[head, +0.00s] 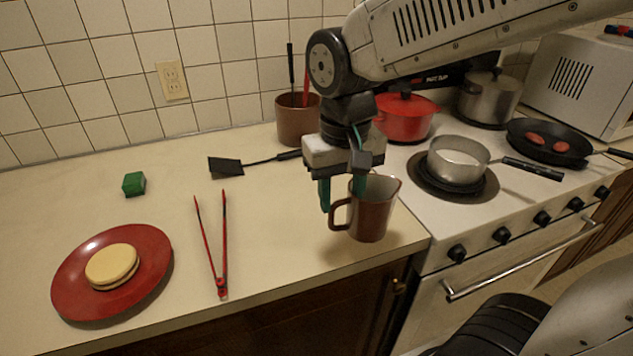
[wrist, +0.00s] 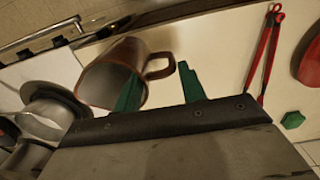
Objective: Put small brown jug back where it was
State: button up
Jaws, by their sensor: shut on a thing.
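The small brown jug (head: 372,216) is upright at the front right of the counter, near the edge beside the stove. Its handle points left in the head view. My gripper (head: 342,200) comes down from above at the jug's rim, with one green finger left of the wall and the other at the mouth. In the wrist view, my gripper (wrist: 160,88) has one finger inside the jug's mouth and the other beyond the handle side, so it is shut on the jug (wrist: 147,62). Whether the jug's base touches the counter is hard to tell.
A red plate (head: 65,291) with a round bun, red tongs (head: 223,250), a green block (head: 134,184) and a black spatula (head: 226,167) lie to the left. A brown utensil pot (head: 296,124) stands behind. The stove (head: 440,215) holds several pots and pans to the right.

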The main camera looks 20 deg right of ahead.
jog(key=w+a+f, duration=0.1)
jog(key=w+f, duration=0.3)
jog(key=w, duration=0.7)
jog(key=shift+f, duration=0.3)
jog(key=shift+a, duration=0.1)
jog(key=shift+f, duration=0.2)
jog(key=o, duration=1.3)
jog(key=shift+r, duration=0.1)
